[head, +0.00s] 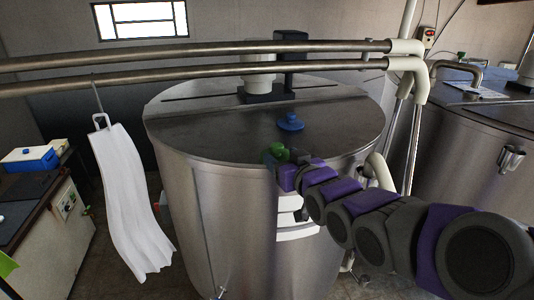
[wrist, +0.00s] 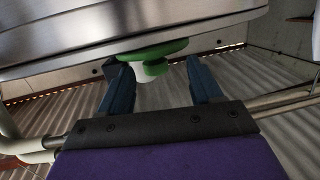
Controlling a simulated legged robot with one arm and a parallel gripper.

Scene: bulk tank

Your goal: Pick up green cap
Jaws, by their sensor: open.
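The green cap (wrist: 153,52) is at the steel tank's edge in the wrist view, with its small round knob pointing toward my gripper. My gripper (wrist: 158,72) is open, with one dark finger on each side of the knob. The cap is nearer the left finger; I cannot tell whether they touch. In the head view, the green cap (head: 277,150) shows just beyond the end of my arm at the tank's front rim. My gripper (head: 285,165) is mostly hidden there by my own arm.
A blue cap (head: 290,122) sits on the lid of the steel tank (head: 210,125). Steel pipes (head: 190,52) cross above, with a white cloth (head: 125,195) hanging at left. A second tank (head: 490,150) stands at right. A counter (head: 55,225) stands at far left.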

